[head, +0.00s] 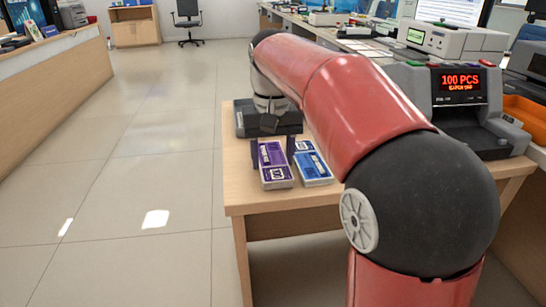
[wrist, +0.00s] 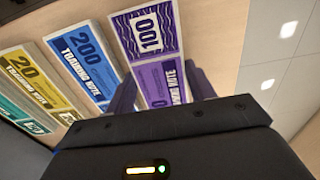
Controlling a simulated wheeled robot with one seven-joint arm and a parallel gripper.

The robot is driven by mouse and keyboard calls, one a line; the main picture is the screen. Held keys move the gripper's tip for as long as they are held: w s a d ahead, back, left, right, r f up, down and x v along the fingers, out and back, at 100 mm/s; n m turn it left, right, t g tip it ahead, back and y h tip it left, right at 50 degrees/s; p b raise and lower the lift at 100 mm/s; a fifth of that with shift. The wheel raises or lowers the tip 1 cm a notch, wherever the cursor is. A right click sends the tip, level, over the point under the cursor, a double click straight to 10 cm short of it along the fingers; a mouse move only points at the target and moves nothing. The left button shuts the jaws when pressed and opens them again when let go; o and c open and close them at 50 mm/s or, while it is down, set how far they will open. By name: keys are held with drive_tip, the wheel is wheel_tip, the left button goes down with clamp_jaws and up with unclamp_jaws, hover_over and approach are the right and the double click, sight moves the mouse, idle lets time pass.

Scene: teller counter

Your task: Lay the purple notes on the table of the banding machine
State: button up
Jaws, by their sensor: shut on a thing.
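The purple notes (head: 275,172) are a flat bundle marked 100 near the left front of the wooden counter, just left of the blue notes (head: 315,169). My gripper (head: 272,152) points down with a finger on each side of the purple notes and is shut on them. In the wrist view the purple notes (wrist: 146,34) lie between the two dark fingers. Whether they are clear of the counter cannot be told. A grey machine (head: 465,105) with a red "100 PCS" display stands at the right, partly hidden by my arm.
Blue 200 notes (wrist: 82,62), yellow 20 notes (wrist: 32,77) and green notes (wrist: 15,112) lie in a row beside the purple ones in the wrist view. An orange tray (head: 525,115) is at the far right. The floor left of the counter is clear.

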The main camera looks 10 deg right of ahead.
sight(273, 160)
drive_tip(key=shift+f, duration=0.15)
drive_tip(key=o, duration=0.8)
wheel_tip(273, 160, up, 12)
drive_tip(key=p, duration=0.3)
